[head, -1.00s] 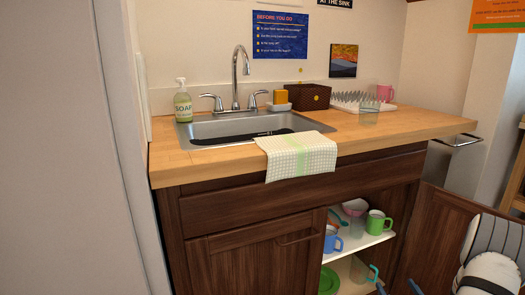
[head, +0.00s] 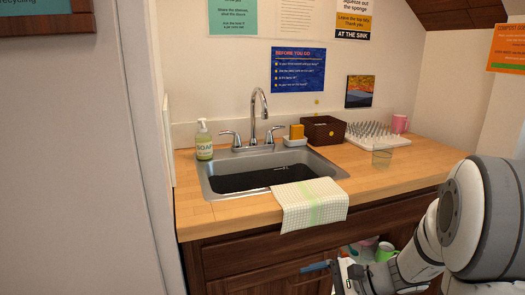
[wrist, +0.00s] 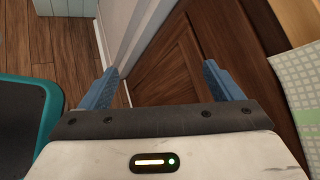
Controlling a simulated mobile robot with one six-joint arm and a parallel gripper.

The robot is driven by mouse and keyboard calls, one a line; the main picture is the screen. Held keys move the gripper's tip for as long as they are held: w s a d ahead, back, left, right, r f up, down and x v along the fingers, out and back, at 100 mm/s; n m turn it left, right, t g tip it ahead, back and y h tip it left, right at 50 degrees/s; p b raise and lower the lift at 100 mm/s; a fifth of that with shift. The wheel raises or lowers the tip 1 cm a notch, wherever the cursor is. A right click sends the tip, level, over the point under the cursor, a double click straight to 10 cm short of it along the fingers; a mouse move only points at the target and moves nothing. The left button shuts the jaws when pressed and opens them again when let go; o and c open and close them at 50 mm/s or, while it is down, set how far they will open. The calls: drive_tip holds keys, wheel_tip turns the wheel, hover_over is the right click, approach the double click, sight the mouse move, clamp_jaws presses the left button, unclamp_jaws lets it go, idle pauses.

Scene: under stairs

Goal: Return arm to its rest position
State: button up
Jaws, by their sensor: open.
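My arm comes in at the right of the head view, in front of the sink cabinet. My gripper (head: 318,266) is low in front of the cabinet, with one blue finger showing there. In the wrist view, its two blue fingers (wrist: 161,88) stand wide apart with nothing between them. Beyond them is a dark wooden cabinet front (wrist: 172,62). The fingers appear clear of it, but the exact gap is hard to judge.
The wooden counter (head: 240,212) holds a sink (head: 215,188), soap bottle (head: 204,140), draped towel (head: 310,204), clear glass (head: 381,157), drying rack (head: 372,135) and pink mug (head: 399,123). A green mug (head: 386,252) shows in the cabinet, partly behind my arm. Wood floor (wrist: 65,45) is open at left.

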drive_tip(key=s+a+r+n+g+h+p, duration=0.25)
drive_tip(key=s+r+n+h+p, duration=0.35)
drive_tip(key=s+r, duration=0.4)
drive_tip(key=s+d+r+n+t+h+p, duration=0.1)
drive_tip(key=s+d+r+n+h+p, duration=0.2)
drive_tip(key=d+r+n+h+p, duration=0.2)
wheel_tip(320, 180, up, 6)
drive_tip(key=n+p, duration=0.3)
drive_tip(key=shift+s+d+t, duration=0.15)
drive_tip(key=shift+d+t, duration=0.15)
drive_tip(key=shift+t, duration=0.05)
drive_tip(key=shift+c, duration=0.6)
